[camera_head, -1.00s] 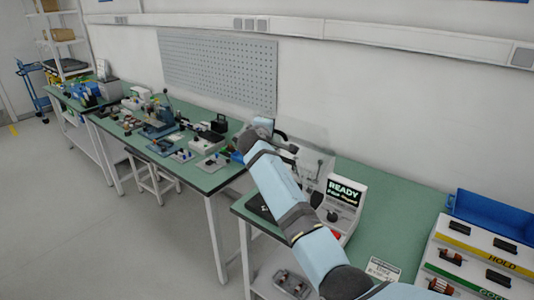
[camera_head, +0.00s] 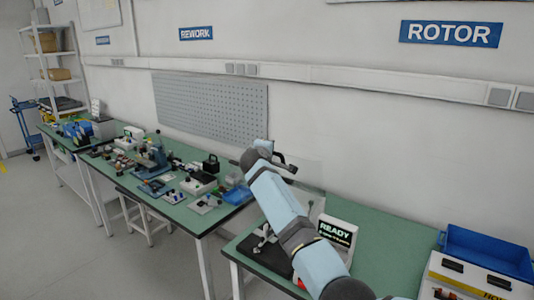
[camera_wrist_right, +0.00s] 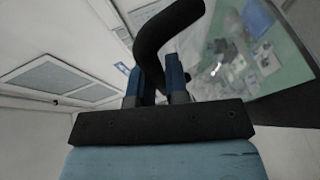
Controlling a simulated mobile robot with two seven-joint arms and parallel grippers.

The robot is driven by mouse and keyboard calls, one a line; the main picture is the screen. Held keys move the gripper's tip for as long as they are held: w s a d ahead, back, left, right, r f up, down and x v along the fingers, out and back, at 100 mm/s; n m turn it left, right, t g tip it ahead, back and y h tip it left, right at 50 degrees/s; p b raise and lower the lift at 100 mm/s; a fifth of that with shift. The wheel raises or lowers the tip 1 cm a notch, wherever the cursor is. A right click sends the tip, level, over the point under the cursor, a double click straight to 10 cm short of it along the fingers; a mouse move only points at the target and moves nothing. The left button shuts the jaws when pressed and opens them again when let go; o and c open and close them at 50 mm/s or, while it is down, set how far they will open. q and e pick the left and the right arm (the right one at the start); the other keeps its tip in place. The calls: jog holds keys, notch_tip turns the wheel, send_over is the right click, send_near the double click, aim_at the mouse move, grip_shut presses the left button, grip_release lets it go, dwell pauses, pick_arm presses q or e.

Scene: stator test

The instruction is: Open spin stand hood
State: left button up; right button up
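The spin stand has a dark base (camera_head: 268,256) and a white control box (camera_head: 338,234) whose screen reads READY. Its clear hood (camera_head: 306,172) stands above the base and is hard to see against the wall. My right gripper (camera_head: 284,162) is at the upper part of the hood, partly hidden by my forearm. In the right wrist view, a black curved handle (camera_wrist_right: 160,40) runs between the two blue fingers of my right gripper (camera_wrist_right: 156,75), which appear closed on it. My right arm hides part of the stand. My left gripper is in no view.
A blue bin (camera_head: 487,250) and a labelled tray rack (camera_head: 470,284) stand at the right end of the green bench (camera_head: 390,250). Another bench with several tools and parts stands at the left. A pegboard (camera_head: 210,105) hangs on the wall behind.

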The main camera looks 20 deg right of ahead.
jog(key=o, duration=0.4)
jog(key=shift+f, duration=0.1)
jog(key=shift+s+a, duration=0.25)
jog(key=shift+s, duration=0.15)
jog(key=b+v, duration=0.1)
jog(key=v, duration=0.5)
jog(key=b+v, duration=0.1)
jog(key=v, duration=0.6)
jog(key=shift+r+b, duration=0.25)
jog(key=shift+b, duration=0.05)
